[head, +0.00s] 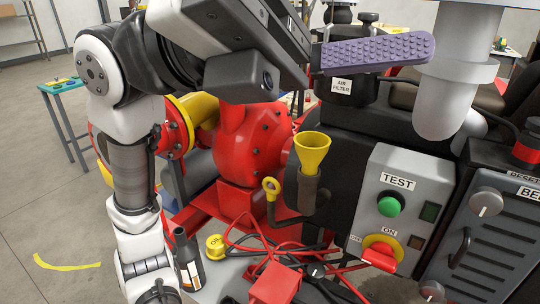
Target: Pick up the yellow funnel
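The yellow funnel (312,150) stands upright with its wide mouth up, right of the red pump. Its lower end is hidden in a dark upright holder (308,190). My gripper (425,47) is above and to the right of the funnel, apart from it. One purple studded piece, which looks like a finger, reaches to the right in front of the air filter. A second finger cannot be made out, so its opening does not show.
A red pump (248,150) is left of the funnel. A grey TEST panel (402,205) with a green button and red-yellow switch stands at right. The air filter (348,92) is behind the purple piece.

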